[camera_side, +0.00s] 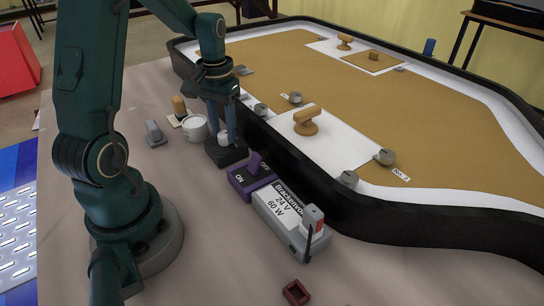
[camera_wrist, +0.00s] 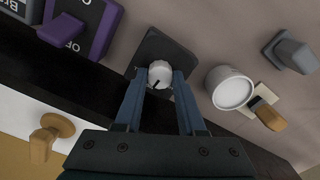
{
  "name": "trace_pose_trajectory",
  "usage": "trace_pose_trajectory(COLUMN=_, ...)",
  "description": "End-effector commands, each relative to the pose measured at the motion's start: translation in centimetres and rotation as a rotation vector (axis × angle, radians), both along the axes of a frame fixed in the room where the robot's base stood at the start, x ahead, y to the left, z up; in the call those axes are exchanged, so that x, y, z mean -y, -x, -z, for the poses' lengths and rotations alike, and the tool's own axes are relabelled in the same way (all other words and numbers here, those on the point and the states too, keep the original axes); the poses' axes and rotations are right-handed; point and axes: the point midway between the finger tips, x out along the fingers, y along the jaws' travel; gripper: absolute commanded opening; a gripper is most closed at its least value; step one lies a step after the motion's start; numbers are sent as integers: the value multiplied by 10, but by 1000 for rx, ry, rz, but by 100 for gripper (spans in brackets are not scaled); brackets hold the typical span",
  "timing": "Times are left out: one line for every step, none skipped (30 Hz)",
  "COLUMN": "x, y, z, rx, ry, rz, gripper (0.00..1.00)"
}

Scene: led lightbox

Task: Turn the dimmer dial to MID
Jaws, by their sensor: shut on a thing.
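The dimmer is a dark square box with a round white dial (camera_wrist: 160,74) on top. In the wrist view a black mark on the dial points down and slightly left. No MID label can be read in either view. My gripper (camera_wrist: 160,80) is shut on the dial, with one blue finger on each side. In the side view my gripper (camera_side: 223,134) reaches down over the dark dimmer box (camera_side: 228,157), and its fingers partly hide the dial.
A purple ON/OFF switch (camera_side: 250,176) and a white 24 V 60 W power box (camera_side: 286,218) stand beside the dimmer. A white round tub (camera_side: 195,128) is on the other side. The black-rimmed lightbox (camera_side: 340,198) rises close behind.

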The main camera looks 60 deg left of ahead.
Motion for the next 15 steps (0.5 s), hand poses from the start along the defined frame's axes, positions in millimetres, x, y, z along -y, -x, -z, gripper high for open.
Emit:
trace_pose_trajectory(x=0, y=0, z=-1, rx=1, ry=0, rz=-14, gripper=0)
trace_pose_trajectory(x=0, y=0, z=-1, rx=1, ry=0, rz=-22, gripper=0)
trace_pose_trajectory(x=0, y=0, z=-1, rx=1, ry=0, rz=-30, gripper=0)
trace_pose_trajectory(x=0, y=0, z=-1, rx=1, ry=0, rz=-34, gripper=0)
trace_pose_trajectory(x=0, y=0, z=-1, rx=1, ry=0, rz=-38, gripper=0)
trace_pose_trajectory(x=0, y=0, z=-1, rx=1, ry=0, rz=-43, gripper=0)
trace_pose_trajectory(x=0, y=0, z=-1, rx=1, ry=0, rz=-46, gripper=0)
trace_pose_trajectory(x=0, y=0, z=-1, rx=1, ry=0, rz=-48, gripper=0)
trace_pose_trajectory(x=0, y=0, z=-1, rx=1, ry=0, rz=-50, gripper=0)
trace_pose_trajectory(x=0, y=0, z=-1, rx=1, ry=0, rz=-51, gripper=0)
trace_pose_trajectory(x=0, y=0, z=-1, rx=1, ry=0, rz=-52, gripper=0)
trace_pose_trajectory(x=0, y=0, z=-1, rx=1, ry=0, rz=-52, gripper=0)
trace_pose_trajectory(x=0, y=0, z=-1, rx=1, ry=0, rz=-52, gripper=0)
trace_pose_trajectory(x=0, y=0, z=-1, rx=1, ry=0, rz=-51, gripper=0)
trace_pose_trajectory(x=0, y=0, z=-1, rx=1, ry=0, rz=-51, gripper=0)
